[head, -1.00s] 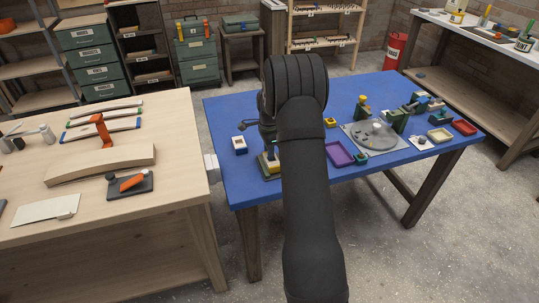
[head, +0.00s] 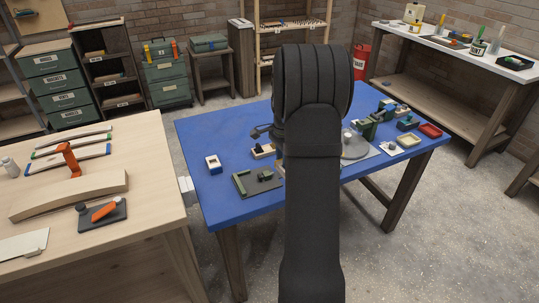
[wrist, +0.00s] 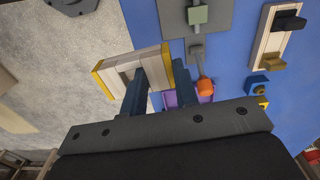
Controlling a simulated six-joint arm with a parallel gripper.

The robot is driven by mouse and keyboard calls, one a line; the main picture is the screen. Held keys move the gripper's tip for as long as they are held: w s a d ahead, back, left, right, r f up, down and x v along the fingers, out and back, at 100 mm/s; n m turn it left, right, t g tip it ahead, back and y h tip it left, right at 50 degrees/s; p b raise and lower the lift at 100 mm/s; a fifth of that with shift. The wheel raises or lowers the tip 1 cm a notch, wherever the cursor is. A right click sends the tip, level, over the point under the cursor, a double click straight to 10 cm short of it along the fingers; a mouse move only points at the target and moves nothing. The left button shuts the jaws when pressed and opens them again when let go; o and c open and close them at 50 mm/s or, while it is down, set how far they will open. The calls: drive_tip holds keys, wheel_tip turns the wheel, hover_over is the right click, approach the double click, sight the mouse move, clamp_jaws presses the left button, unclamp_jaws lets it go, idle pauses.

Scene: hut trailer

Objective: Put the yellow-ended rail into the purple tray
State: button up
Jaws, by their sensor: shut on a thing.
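The yellow-ended rail (wrist: 118,68) is a pale wooden piece with yellow ends, seen in the wrist view. My gripper (wrist: 160,75) is shut on it near its right end, and the rail sits tilted across the fingers, above the floor and the blue table's edge. The purple tray (wrist: 172,100) shows in the wrist view beyond the fingers, partly hidden by them and by an orange-tipped thing. In the head view my arm hides the gripper, the rail and the purple tray.
An orange-tipped thing (wrist: 205,87) is close to the purple tray. A wooden table (head: 150,215) stands at left.

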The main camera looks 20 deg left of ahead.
drive_tip(key=d+f+n, duration=0.5)
drive_tip(key=d+n, duration=0.1)
drive_tip(key=d, duration=0.7)
drive_tip(key=d+f+n, duration=0.6)
drive_tip(key=d, duration=0.6)
drive_tip(key=w+a+r+n, duration=0.6)
drive_tip(key=w+n, duration=0.4)
drive_tip(key=n, duration=0.4)
drive_tip(key=w+a+r+n, duration=0.2)
drive_tip(key=a+r+n, duration=0.1)
drive_tip(key=a+n, duration=0.5)
drive_tip(key=shift+w+a+r+n, duration=0.15)
drive_tip(key=shift+a+r+n, duration=0.25)
drive_tip(key=shift+n, duration=0.2)
drive_tip(key=shift+f, duration=3.85)
